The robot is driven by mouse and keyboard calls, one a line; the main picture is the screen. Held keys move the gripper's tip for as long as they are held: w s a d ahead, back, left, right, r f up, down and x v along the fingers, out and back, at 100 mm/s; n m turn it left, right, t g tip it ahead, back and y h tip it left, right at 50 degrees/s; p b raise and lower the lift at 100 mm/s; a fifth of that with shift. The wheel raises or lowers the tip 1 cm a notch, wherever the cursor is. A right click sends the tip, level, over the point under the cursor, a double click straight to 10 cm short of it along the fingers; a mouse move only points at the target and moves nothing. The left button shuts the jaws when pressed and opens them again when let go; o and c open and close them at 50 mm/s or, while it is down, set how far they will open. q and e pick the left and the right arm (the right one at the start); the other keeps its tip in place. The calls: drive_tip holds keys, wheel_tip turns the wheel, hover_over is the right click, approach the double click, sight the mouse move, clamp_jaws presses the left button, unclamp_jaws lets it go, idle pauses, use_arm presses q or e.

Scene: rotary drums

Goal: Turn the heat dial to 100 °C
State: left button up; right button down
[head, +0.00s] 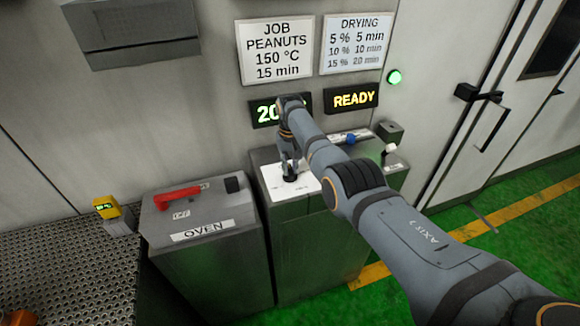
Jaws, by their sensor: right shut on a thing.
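The heat dial (290,178) appears as a black knob on a white plate (272,178) on top of the right metal cabinet. My right gripper (290,168) points down over it from above and is shut on it. The gripper and arm cover part of the knob and plate, so the dial's pointer and scale cannot be read. A dark display (264,113) on the wall behind shows green digits starting with "20"; my arm hides the rest. My left gripper is not in view.
A "READY" display (353,98) and a lit green lamp (394,77) are on the wall. Signs read "JOB PEANUTS 150 °C 15 min" (276,50) and "DRYING" (356,44). The OVEN box (205,250) with a red handle (178,197) stands left. A blue knob (350,139) is behind my arm.

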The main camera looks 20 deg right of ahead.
drive_tip(key=m, duration=0.3)
drive_tip(key=shift+m, duration=0.3)
drive_tip(key=m, duration=0.3)
drive_tip(key=shift+m+p, duration=0.3)
drive_tip(key=shift+p, duration=0.1)
drive_tip(key=m, duration=0.3)
drive_tip(key=shift+m, duration=2)
drive_tip(key=shift+r, duration=0.1)
drive_tip(key=c, duration=1.3)
unclamp_jaws()
